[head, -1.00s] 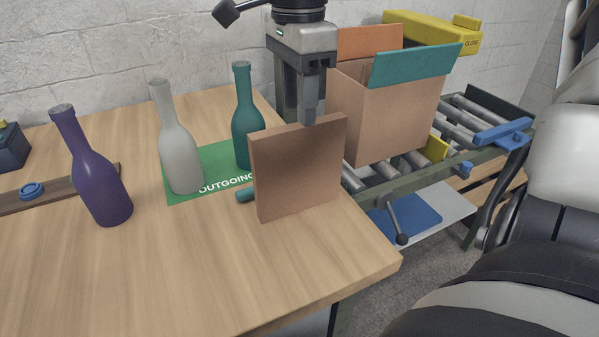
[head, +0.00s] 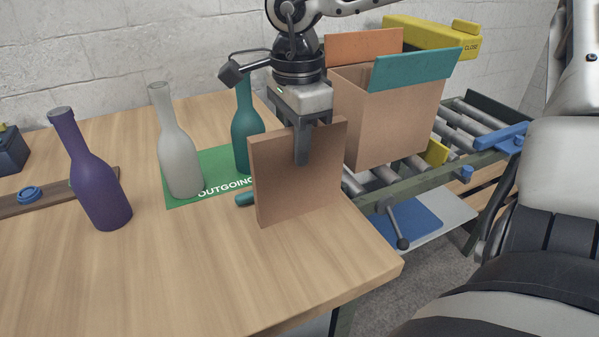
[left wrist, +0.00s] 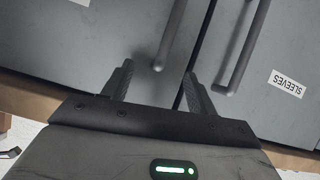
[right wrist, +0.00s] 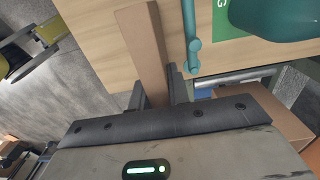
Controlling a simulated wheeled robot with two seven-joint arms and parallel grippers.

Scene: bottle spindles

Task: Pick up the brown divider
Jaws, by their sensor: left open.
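The brown divider (head: 285,185) is a flat upright board near the table's right edge. My right gripper (head: 303,150) has come down over its top edge, with one finger in front of the board and the other hidden behind it. In the right wrist view the divider (right wrist: 143,45) runs between the two fingers of the right gripper (right wrist: 158,88). Whether they press on it cannot be told. My left gripper (left wrist: 158,80) is open and empty in front of grey cabinet doors; it is out of the head view.
Purple (head: 94,180), white (head: 178,150) and teal (head: 246,135) bottles stand to the left, the latter two on the green OUTGOING mat (head: 215,188). A teal rod (head: 245,199) sticks out beside the divider. An open cardboard box (head: 395,120) stands on rollers at right. The front table is clear.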

